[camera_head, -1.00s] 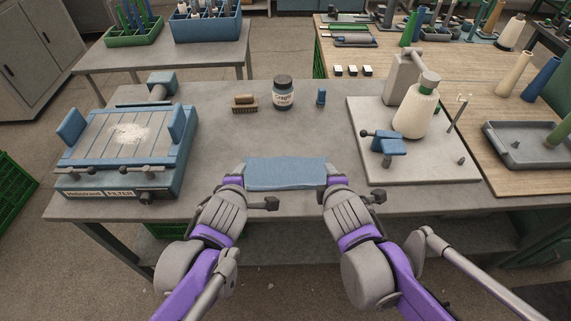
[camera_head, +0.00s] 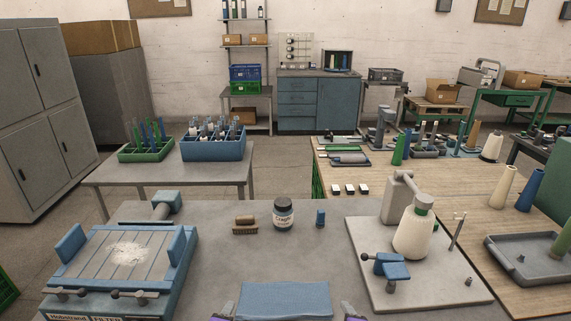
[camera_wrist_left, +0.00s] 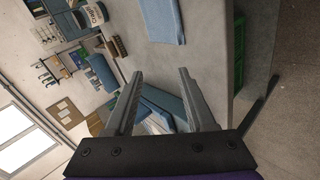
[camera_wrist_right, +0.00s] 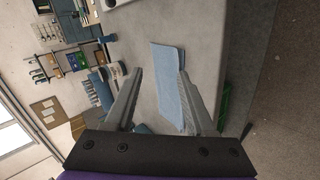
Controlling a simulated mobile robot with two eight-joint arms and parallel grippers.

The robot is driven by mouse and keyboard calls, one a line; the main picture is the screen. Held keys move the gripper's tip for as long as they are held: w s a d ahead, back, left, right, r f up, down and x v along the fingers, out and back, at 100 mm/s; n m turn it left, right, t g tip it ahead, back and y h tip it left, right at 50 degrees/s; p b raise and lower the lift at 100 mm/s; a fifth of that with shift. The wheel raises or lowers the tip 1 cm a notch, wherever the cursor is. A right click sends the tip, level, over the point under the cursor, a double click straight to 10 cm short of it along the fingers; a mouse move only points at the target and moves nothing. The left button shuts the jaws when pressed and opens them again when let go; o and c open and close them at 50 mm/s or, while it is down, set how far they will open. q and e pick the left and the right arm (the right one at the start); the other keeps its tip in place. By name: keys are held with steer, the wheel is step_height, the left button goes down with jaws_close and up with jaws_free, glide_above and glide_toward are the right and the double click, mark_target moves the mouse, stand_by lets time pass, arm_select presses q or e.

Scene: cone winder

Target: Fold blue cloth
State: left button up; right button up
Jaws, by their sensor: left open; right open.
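The blue cloth (camera_head: 285,300) lies flat on the grey table near its front edge, as a narrow folded-looking strip. It also shows in the left wrist view (camera_wrist_left: 162,20) and the right wrist view (camera_wrist_right: 168,80). My left gripper (camera_wrist_left: 160,75) is open and empty, apart from the cloth; only a bit of its arm shows at the cloth's left in the head view. My right gripper (camera_wrist_right: 160,75) is open and empty, with the cloth visible beyond and between its fingers. In the head view both grippers are mostly cut off by the bottom edge.
A blue vise-like fixture (camera_head: 125,255) stands left on the table (camera_head: 310,255). A brush (camera_head: 245,225), a dark-lidded jar (camera_head: 283,213) and a small blue piece (camera_head: 320,218) stand behind the cloth. A board with a white cone (camera_head: 413,235) is at right.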

arm_select(q)
steer(key=s+a+m+g+p, duration=0.2)
steer(key=s+m+p, duration=0.2)
steer(key=s+m, duration=0.3)
steer(key=s+a+r+m+g+p, duration=0.1)
steer(key=s+a+m+g+p, duration=0.1)
steer(key=s+m+p, duration=0.3)
steer(key=shift+s+a+m+g, duration=0.4)
steer(key=shift+s+a+m, duration=0.2)
steer(key=shift+s+m, duration=1.15)
arm_select(e)
steer(key=s+d+m+g, duration=0.2)
steer(key=s+m, duration=0.5)
steer(key=s+d+r+m+g, duration=0.1)
steer(key=s+d+m+g, duration=0.1)
steer(key=s+m, duration=0.5)
steer(key=shift+s+d+m+g, duration=0.4)
steer(key=shift+d+m, duration=0.2)
steer(key=shift+m, duration=0.2)
arm_select(q)
steer(key=shift+w+r+m, duration=0.1)
steer(key=shift+w+m, duration=0.15)
steer(key=shift+w, duration=0.05)
arm_select(e)
steer(key=shift+r, duration=0.1)
